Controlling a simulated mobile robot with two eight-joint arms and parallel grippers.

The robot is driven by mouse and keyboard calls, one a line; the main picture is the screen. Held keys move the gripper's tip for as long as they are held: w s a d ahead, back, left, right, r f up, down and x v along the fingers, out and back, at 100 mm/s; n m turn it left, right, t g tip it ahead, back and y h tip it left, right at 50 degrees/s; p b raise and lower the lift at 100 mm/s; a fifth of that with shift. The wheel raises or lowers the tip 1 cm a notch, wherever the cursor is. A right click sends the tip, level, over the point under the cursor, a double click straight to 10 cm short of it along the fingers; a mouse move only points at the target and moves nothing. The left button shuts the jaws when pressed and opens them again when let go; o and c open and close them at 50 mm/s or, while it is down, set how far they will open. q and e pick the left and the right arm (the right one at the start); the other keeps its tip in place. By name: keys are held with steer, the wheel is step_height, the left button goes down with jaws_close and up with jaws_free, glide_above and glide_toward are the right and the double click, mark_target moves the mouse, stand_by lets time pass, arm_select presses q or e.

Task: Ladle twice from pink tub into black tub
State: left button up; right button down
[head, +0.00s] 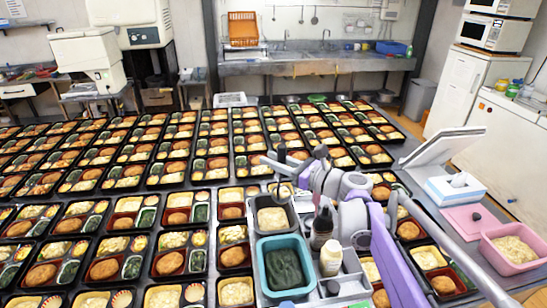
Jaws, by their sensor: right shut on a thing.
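The pink tub (512,264) stands at the right edge of the table and holds pale, lumpy food. The black tub (291,228) stands near the middle front, behind a teal tub, and holds similar pale food. My right gripper (281,166) is above the black tub's back edge, shut on a dark upright handle (281,150), which looks like the ladle's. The lower end reaches down to the tub's back part; the gripper and wrist partly hide it, so I cannot tell whether the bowl touches the food or carries any. My left gripper is out of view.
The teal tub (262,268) holds dark green food. A dark bottle (321,229) and a cream bottle (331,260) stand beside it. Many filled bento trays (170,262) cover the table. A tissue box (455,190) and pink board (470,222) lie behind the pink tub.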

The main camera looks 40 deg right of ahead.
step_height(320, 180, down, 2)
steer(key=shift+f+b, duration=0.1)
steer(key=shift+b, duration=0.35)
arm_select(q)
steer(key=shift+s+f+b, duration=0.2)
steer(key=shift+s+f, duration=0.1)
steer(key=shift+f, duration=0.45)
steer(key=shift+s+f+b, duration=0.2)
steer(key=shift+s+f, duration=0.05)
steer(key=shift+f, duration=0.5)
arm_select(e)
steer(key=w+a+f+n+g+h, duration=0.1)
steer(key=w+a+f+g+h, duration=0.1)
steer(key=w+f+g+h, duration=0.1)
steer(key=w+a+f+n+g+h, duration=0.1)
steer(key=w+a+f+g+h, duration=0.1)
steer(key=w+f+g, duration=0.3)
steer(key=shift+a+f+n+g+h, duration=0.35)
steer(key=shift+f+g, duration=1.05)
steer(key=shift+g, duration=0.9)
steer(key=shift+w, duration=0.1)
